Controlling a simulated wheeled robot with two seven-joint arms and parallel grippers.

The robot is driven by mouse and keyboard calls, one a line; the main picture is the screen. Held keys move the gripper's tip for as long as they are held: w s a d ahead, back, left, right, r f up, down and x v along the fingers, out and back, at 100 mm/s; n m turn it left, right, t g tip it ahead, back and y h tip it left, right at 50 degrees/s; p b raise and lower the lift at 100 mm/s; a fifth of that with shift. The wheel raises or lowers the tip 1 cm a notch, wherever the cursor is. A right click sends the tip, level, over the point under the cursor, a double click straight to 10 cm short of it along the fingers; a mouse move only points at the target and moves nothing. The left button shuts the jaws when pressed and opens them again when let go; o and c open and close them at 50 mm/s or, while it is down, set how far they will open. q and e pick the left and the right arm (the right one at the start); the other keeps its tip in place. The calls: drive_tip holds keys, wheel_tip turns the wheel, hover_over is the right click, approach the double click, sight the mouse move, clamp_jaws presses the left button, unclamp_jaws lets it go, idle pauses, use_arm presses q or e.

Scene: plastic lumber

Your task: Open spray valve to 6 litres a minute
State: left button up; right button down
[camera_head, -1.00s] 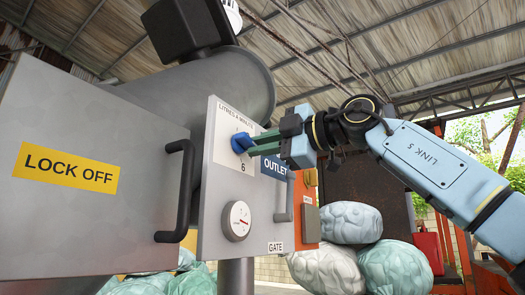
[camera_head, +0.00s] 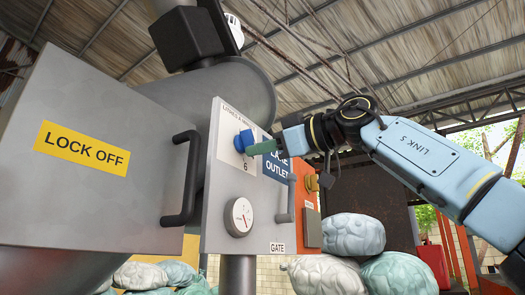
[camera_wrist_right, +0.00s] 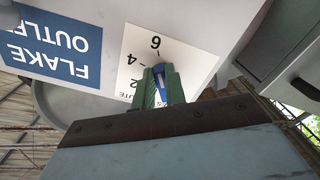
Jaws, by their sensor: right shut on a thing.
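The blue spray valve knob (camera_head: 243,139) sits on a white dial plate with a printed 6 below it, on the front of a grey panel. In the right wrist view the blue knob (camera_wrist_right: 159,80) lies between the green fingers. The marks 6, 4 and 2 show upside down there, and the knob's upper end lies near the 6 mark; its exact setting is hard to read. My right gripper (camera_head: 258,147) is shut on the knob, reaching in from the right; its fingers show in the wrist view (camera_wrist_right: 160,88). My left gripper is out of view.
A round gauge (camera_head: 239,217) sits below the dial. A dark handle (camera_head: 181,180) stands out left of the panel, beside the LOCK OFF box (camera_head: 85,150). A blue FLAKE OUTLET sign (camera_head: 277,165) and a grey handle (camera_head: 286,205) are right of the dial. Bags (camera_head: 354,234) are piled behind.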

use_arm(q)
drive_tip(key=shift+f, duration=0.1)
use_arm(e)
drive_tip(key=shift+m, duration=0.3)
drive_tip(key=c, duration=1.4)
unclamp_jaws()
drive_tip(key=shift+c, duration=0.2)
drive_tip(key=shift+s, duration=0.1)
use_arm(q)
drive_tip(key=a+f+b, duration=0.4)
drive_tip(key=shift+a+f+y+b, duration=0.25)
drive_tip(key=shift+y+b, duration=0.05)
drive_tip(key=shift+b, duration=0.1)
use_arm(e)
drive_tip(key=v, duration=1.3)
